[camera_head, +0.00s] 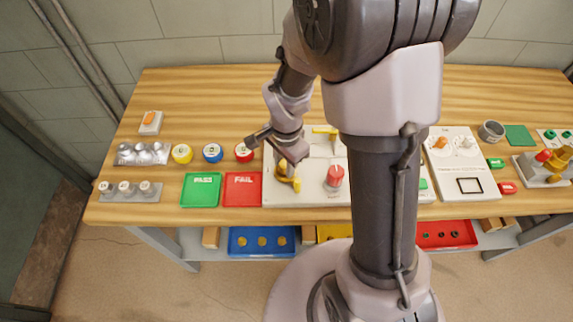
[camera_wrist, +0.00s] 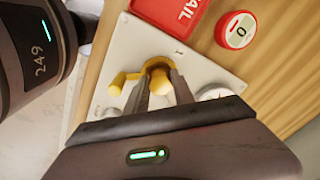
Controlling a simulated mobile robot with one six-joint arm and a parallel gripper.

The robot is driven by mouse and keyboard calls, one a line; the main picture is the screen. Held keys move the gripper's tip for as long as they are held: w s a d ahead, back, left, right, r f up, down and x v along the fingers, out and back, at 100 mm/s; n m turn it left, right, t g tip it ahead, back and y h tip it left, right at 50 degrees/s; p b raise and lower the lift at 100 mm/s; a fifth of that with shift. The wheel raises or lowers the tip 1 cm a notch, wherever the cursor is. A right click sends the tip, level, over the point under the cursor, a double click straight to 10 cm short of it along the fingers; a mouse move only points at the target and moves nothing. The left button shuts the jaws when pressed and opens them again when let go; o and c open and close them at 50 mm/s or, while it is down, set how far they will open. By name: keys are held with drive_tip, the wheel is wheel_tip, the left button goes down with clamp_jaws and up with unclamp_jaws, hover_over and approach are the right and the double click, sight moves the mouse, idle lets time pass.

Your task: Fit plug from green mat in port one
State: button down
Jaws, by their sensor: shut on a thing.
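My gripper (camera_wrist: 163,80) points down at the white panel (camera_wrist: 135,45), its two fingers shut on a yellow piece (camera_wrist: 158,66). A yellow lever with a knob (camera_wrist: 117,84) shows just left of it; I cannot tell if they are one part. A small mark like a 1 is printed on the panel beside the piece. In the head view my gripper (camera_head: 289,158) is over the front left of the panel, with yellow (camera_head: 287,183) under it. Fingers and wrist hide whether the piece is seated in a port. The dark green mat (camera_head: 520,135) at the right looks bare.
Left of the panel lie a red FAIL tray (camera_head: 242,190) and a green tray (camera_head: 201,190). A red knob (camera_head: 335,176) stands close right of my gripper. Another yellow handle (camera_head: 325,131) is behind. A grey cup (camera_head: 491,131) stands at the right. My arm hides the middle.

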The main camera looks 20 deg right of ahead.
drive_tip(key=c, duration=1)
unclamp_jaws()
drive_tip(key=shift+s+f+g, duration=0.15)
drive_tip(key=shift+s+f, duration=0.2)
drive_tip(key=shift+f, duration=0.2)
drive_tip(key=shift+s+f+g, duration=0.15)
drive_tip(key=shift+s+f, duration=0.15)
drive_tip(key=shift+f, duration=0.2)
drive_tip(key=shift+w+r+p, duration=0.15)
drive_tip(key=shift+r+p, duration=0.25)
drive_tip(key=shift+r, duration=0.05)
drive_tip(key=shift+w+r+p, duration=0.45)
drive_tip(key=shift+r+p, duration=0.15)
drive_tip(key=shift+w+r+p, duration=0.1)
drive_tip(key=shift+r+p, duration=2.1)
drive_tip(key=shift+r, duration=0.9)
drive_tip(key=shift+r, duration=0.15)
